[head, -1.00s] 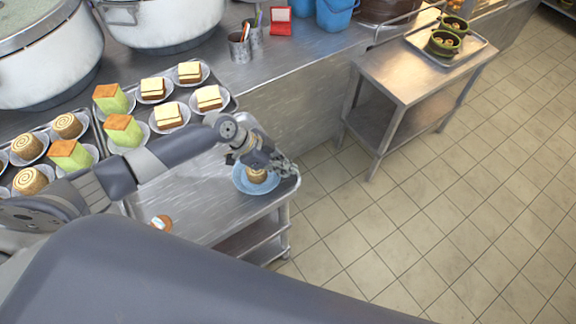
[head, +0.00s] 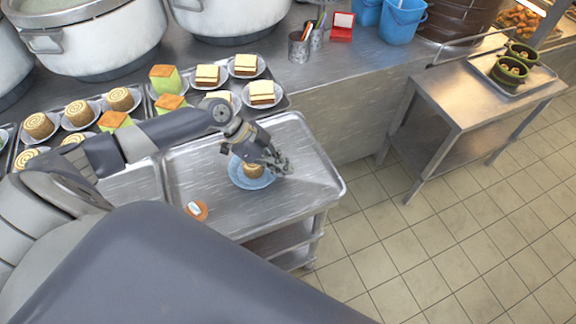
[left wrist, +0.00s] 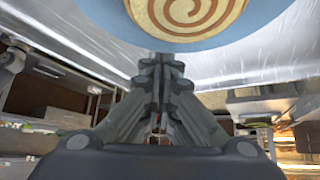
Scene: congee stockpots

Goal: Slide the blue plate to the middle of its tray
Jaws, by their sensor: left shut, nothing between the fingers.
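The blue plate (head: 238,178) lies flat on the metal tray (head: 310,184) of the cart, roughly midway between its left and right rims. A swirl-topped cake roll (head: 253,170) stands on the plate. My left gripper (head: 284,166) is shut and empty at the plate's right side, low over the tray; I cannot tell whether it touches the rim. In the left wrist view the shut fingertips (left wrist: 162,60) point at the edge of the blue plate (left wrist: 230,38), with the roll's spiral top (left wrist: 185,10) beyond. My arm hides part of the tray's left side. My right gripper is not in view.
A small orange-brown item with a white patch (head: 197,210) sits near the tray's front left. Trays of plated cakes (head: 120,98) and white pots (head: 95,40) stand behind and left. A second cart (head: 465,100) stands right, across open floor.

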